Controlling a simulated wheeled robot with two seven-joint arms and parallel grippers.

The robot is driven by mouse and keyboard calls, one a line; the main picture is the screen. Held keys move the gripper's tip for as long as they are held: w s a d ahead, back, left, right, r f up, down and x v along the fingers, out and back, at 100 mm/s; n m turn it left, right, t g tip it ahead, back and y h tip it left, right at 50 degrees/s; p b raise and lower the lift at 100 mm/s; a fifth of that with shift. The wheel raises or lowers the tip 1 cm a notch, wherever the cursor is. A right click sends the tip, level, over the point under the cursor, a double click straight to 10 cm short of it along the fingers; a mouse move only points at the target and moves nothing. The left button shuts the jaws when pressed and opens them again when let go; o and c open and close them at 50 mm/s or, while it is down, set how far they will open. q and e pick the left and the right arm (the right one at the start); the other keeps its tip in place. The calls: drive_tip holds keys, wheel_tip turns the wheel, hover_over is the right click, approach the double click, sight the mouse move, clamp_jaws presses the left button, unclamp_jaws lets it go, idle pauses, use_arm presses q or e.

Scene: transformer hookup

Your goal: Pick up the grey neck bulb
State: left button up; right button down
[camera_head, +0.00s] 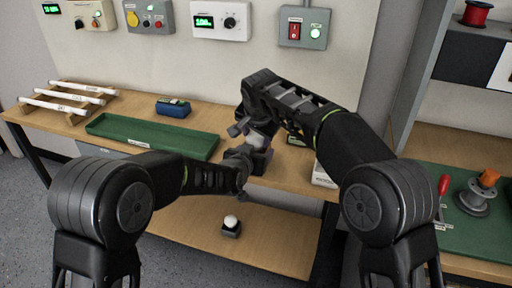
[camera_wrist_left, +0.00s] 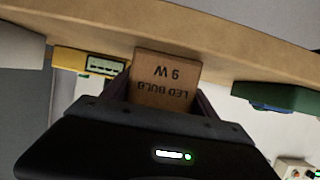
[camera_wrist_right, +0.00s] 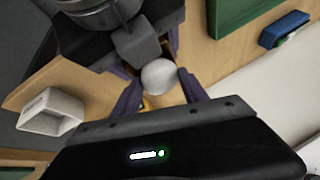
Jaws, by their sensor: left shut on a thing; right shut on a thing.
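My left gripper (camera_head: 238,166) is shut on a small cardboard box (camera_wrist_left: 164,82) printed "LED BULB 9 W", which shows between its fingers in the left wrist view. My right gripper (camera_wrist_right: 160,92) is shut on a round whitish bulb (camera_wrist_right: 158,77), close beside the left gripper and above the table. Another white ball (camera_head: 231,220) sits in a dark holder on the lower shelf.
A long green tray (camera_head: 150,136) and a blue device (camera_head: 173,107) are on the table. White tubes (camera_head: 65,100) lie on a wooden rack at left. A white open box (camera_wrist_right: 50,112) stands near the right arm. Control boxes (camera_head: 220,20) hang on the wall.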

drive_tip(key=shift+r, duration=0.1)
idle(0.3)
wheel_tip(320, 180, up, 10)
idle(0.5)
idle(0.4)
use_arm(q)
drive_tip(key=o, duration=1.4)
drive_tip(key=shift+s, duration=0.1)
drive_tip(key=v, duration=1.1)
drive_tip(key=shift+s, duration=0.35)
